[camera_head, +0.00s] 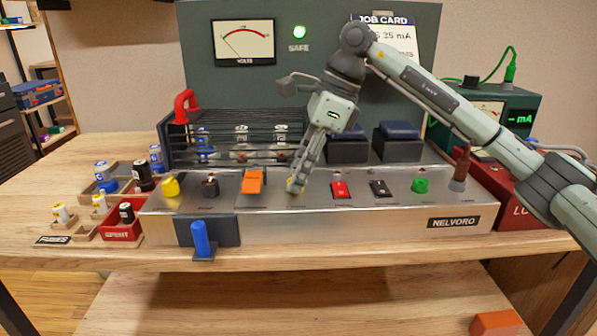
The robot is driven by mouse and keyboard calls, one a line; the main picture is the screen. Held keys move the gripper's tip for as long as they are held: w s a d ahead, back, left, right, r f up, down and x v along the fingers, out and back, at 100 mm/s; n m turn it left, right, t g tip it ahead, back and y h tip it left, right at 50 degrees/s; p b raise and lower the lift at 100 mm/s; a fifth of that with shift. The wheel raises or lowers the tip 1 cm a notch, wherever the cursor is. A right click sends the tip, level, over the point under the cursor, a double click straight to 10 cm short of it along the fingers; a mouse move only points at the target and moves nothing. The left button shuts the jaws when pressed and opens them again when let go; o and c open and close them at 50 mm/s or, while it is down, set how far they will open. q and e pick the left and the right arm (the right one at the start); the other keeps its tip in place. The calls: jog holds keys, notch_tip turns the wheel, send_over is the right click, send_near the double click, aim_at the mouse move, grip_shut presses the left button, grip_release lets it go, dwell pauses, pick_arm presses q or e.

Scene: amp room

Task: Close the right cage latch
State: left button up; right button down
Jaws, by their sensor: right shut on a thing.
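A dark wire cage (180,145) stands over several tubes behind the metal front panel of the amp. A yellow latch-like piece (170,187) sits on the panel near the cage's left end. A matching yellow piece (292,187), which appears to be the right cage latch, is at the right end, mostly hidden by my right gripper. My right gripper (297,184) points down and is shut on this yellow piece. Whether the latch is fully down cannot be told. My left gripper is not in view.
A red handle (184,106) rises at the cage's left. An orange lever (253,181), a red switch (340,189), a black switch (379,189) and a green knob (420,185) line the panel. Dark blocks (398,146) stand behind. Fuse and spare trays (122,232) lie left.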

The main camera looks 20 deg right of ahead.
jog(key=c, duration=1.3)
grip_release()
jog(key=v, duration=1.2)
